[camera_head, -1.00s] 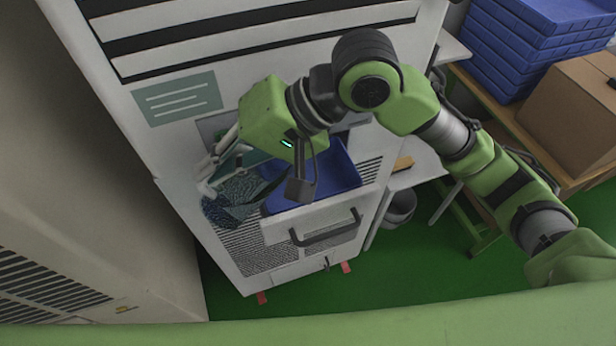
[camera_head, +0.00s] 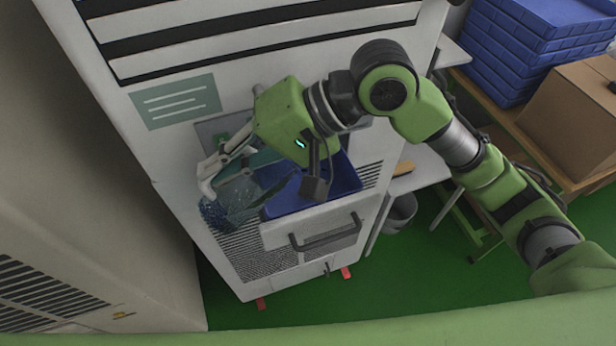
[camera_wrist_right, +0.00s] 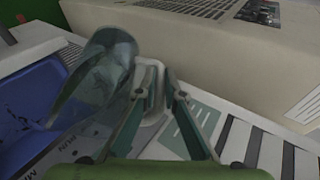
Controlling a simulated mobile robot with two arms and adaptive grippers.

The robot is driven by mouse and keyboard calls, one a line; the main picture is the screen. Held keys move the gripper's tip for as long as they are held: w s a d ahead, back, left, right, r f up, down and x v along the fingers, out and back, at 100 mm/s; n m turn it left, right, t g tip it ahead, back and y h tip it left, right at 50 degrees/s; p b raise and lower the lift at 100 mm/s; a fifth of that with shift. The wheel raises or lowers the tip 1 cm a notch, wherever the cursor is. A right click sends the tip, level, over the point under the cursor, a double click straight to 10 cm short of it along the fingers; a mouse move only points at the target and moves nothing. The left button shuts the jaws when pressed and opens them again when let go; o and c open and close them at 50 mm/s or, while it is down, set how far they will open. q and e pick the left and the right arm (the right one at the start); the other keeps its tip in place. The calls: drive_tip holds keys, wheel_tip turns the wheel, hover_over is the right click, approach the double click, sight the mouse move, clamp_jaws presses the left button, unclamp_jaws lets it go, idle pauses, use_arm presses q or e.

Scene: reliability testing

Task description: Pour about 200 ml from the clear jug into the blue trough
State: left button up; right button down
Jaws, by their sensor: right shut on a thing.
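The clear jug (camera_head: 238,198) is in my right gripper (camera_head: 208,178), which is shut on it at the front of a white cabinet. The blue trough (camera_head: 342,182) sits in the cabinet front, just right of the jug, partly hidden by my right wrist. The trough's edge shows at the left of the right wrist view (camera_wrist_right: 22,95). I cannot make out a stream or the liquid level. My left gripper is out of view.
The white cabinet (camera_head: 150,65) has a drawer handle (camera_head: 325,240) below the trough. A beige cabinet (camera_head: 90,190) stands close on the left. Blue crates (camera_head: 520,45) and a cardboard box (camera_head: 570,110) are on a bench at right. A grey bin (camera_head: 400,212) stands below the shelf.

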drive_tip(key=shift+w+d+r+m+g+y, duration=0.15)
drive_tip(key=shift+w+d+y, duration=0.1)
drive_tip(key=shift+d+y, duration=0.2)
drive_tip(key=shift+w+d+m+g+y, duration=0.2)
drive_tip(key=shift+d+y, duration=0.15)
drive_tip(key=shift+y, duration=0.2)
idle(3.1)
drive_tip(key=shift+r, duration=0.1)
drive_tip(key=shift+s+a+n+h, duration=0.45)
drive_tip(key=shift+s+a+h, duration=0.1)
drive_tip(key=shift+a+h, duration=0.4)
drive_tip(key=shift+s+a+f+t+h, duration=0.1)
drive_tip(key=shift+a+f+t+h, duration=0.1)
drive_tip(key=shift+t+h, duration=0.2)
drive_tip(key=shift+a, duration=0.15)
drive_tip(key=p, duration=0.1)
drive_tip(key=h+p, duration=0.1)
drive_tip(key=p, duration=0.1)
drive_tip(key=shift+s+a+r, duration=0.1)
drive_tip(key=shift+s+r, duration=0.05)
drive_tip(key=shift+r, duration=0.1)
drive_tip(key=shift+s+a+f+t+p, duration=0.15)
drive_tip(key=shift+a+t+p, duration=0.1)
drive_tip(key=shift+p, duration=0.45)
drive_tip(key=shift+f+h, duration=0.2)
drive_tip(key=shift+h, duration=0.05)
